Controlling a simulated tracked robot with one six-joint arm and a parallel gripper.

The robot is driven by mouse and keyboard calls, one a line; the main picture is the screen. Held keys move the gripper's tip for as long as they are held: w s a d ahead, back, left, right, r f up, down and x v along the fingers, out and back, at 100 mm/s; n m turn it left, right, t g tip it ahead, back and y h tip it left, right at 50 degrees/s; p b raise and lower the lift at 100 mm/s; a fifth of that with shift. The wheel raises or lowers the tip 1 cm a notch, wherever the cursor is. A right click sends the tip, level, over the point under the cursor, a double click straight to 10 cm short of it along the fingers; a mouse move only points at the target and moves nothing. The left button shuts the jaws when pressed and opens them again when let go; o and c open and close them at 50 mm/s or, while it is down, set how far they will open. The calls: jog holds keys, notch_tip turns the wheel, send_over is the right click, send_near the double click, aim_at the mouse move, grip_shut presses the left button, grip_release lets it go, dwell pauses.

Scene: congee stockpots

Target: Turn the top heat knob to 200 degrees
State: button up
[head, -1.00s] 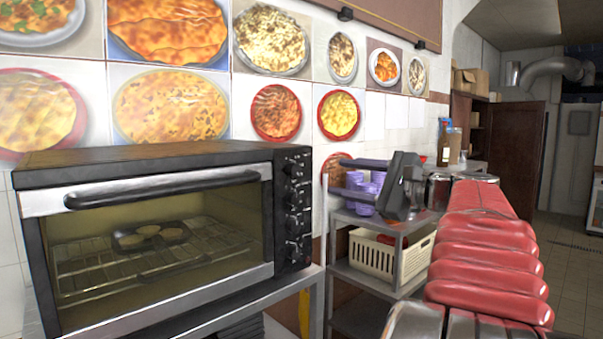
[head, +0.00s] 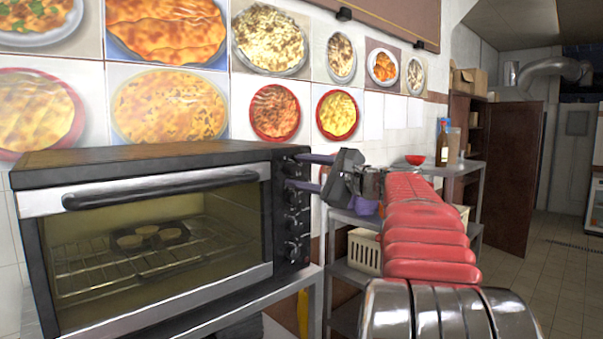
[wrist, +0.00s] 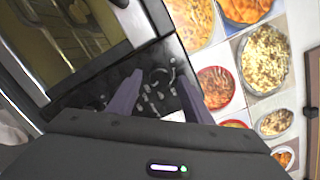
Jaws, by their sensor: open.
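The black toaster oven (head: 140,165) stands at the left with a column of dark knobs on its right-hand control panel (head: 283,262). The top heat knob (head: 291,167) is the uppermost one. My gripper (head: 296,171) is open at the panel's upper end, with one purple finger above the top knob and the other below it. In the wrist view, the two fingers of my gripper (wrist: 158,92) point at the dark panel, with knob markings showing between them. I cannot tell whether the fingers touch the knob, and its pointer setting is too small to read.
The oven's glass door is closed, with a dark tray (head: 150,238) of pale round items inside. Behind my arm are a metal shelf rack (head: 350,290) and a cream basket (head: 364,252). Picture tiles cover the wall close behind the oven. Open floor lies at the right.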

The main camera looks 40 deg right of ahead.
jog(key=shift+w, duration=0.1)
jog(key=shift+c, duration=0.5)
jog(key=c, duration=1)
jog(key=shift+o, duration=0.2)
jog(key=shift+n, duration=0.6)
jog(key=n, duration=0.3)
jog(key=shift+a, duration=0.1)
jog(key=shift+n+g, duration=0.3)
jog(key=shift+n, duration=1.4)
jog(key=shift+f, duration=0.1)
